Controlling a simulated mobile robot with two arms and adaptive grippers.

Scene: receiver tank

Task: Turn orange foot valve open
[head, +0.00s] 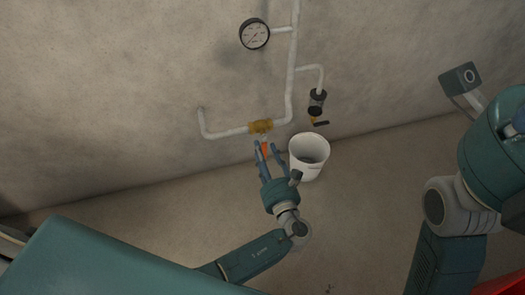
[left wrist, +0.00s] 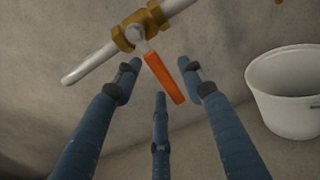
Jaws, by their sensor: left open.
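The orange valve handle (left wrist: 166,78) hangs from a brass valve body (left wrist: 138,28) on the white pipe, seen in the left wrist view. In the head view the brass valve (head: 261,127) sits low on the wall, with the orange handle (head: 265,147) partly hidden behind my fingers. My left gripper (head: 268,152) is open, its fingers pointing up toward the handle. In the left wrist view the fingers (left wrist: 160,82) are spread below and around the handle, and none clearly grips it. My right gripper is not visible; only its arm shows at the right.
A white bucket (head: 309,157) stands on the floor just right of my left gripper. Above it is a black fitting with a small tap (head: 317,102). A round gauge (head: 254,34) is higher on the wall. White pipes (head: 291,75) run along the wall. Open floor lies to the right.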

